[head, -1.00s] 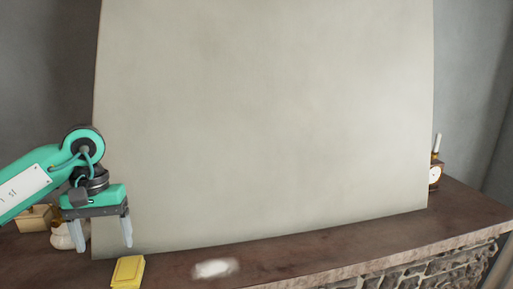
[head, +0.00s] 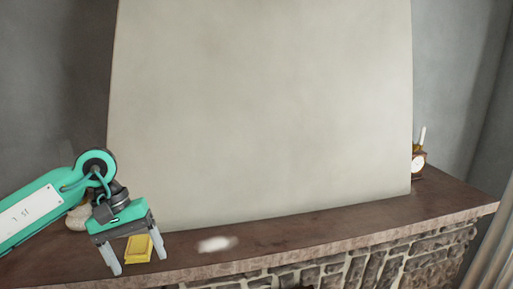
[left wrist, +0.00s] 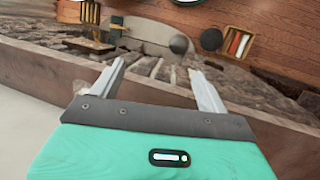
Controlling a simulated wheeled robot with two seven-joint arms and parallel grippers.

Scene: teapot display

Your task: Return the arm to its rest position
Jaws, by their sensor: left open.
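My left gripper (head: 138,262) is at the lower left of the head view, above the mantel shelf (head: 330,228). Its two pale fingers are spread apart with nothing held between them. The fingers also show apart in the left wrist view (left wrist: 162,85). In the head view a yellow block (head: 139,248) shows in the gap between the fingers; I cannot tell how far below or behind them it is. My right gripper is not in view.
A large pale panel (head: 260,110) stands at the back of the shelf. A white patch (head: 217,244) lies on the shelf. A small clock (head: 418,162) stands at the right. A rounded pale object (head: 79,216) is partly hidden behind my left arm. Stone lies below the shelf edge.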

